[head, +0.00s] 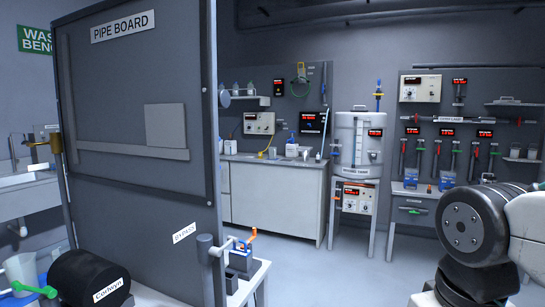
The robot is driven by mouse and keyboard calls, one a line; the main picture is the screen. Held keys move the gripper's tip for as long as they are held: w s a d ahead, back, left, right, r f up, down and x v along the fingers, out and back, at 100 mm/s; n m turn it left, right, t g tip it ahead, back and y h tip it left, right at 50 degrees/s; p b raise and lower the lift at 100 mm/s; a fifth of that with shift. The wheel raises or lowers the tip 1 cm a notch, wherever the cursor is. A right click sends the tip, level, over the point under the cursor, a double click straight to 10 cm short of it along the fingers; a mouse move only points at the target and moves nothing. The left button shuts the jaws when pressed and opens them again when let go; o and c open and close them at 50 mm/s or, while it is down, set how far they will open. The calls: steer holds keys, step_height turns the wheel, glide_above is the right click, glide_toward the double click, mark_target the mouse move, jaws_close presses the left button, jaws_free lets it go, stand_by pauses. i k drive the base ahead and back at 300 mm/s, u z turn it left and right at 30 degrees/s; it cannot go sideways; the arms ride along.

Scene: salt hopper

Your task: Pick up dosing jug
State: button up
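No object in the head view is clearly identifiable as the dosing jug. A small white container (292,149) stands on the far white bench, too small to tell if it is a jug. A pale, cup-like vessel (20,270) shows at the lower left edge, partly cut off by the frame and partly hidden by a green handle. Part of my own arm shows at the lower right, but my gripper is out of the frame.
A tall grey pipe board (130,110) blocks much of the left side. A black cylinder (91,279) sits before it. The white bench (275,196), a white tank (352,143) and a tool table (411,210) line the back wall. Grey floor is free in the middle.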

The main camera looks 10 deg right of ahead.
mark_target(271, 150)
steer(key=z, duration=0.5)
steer(key=i, duration=5.5)
steer(key=u, duration=2.25)
steer(key=i, duration=2.7)
steer(key=z, duration=0.05)
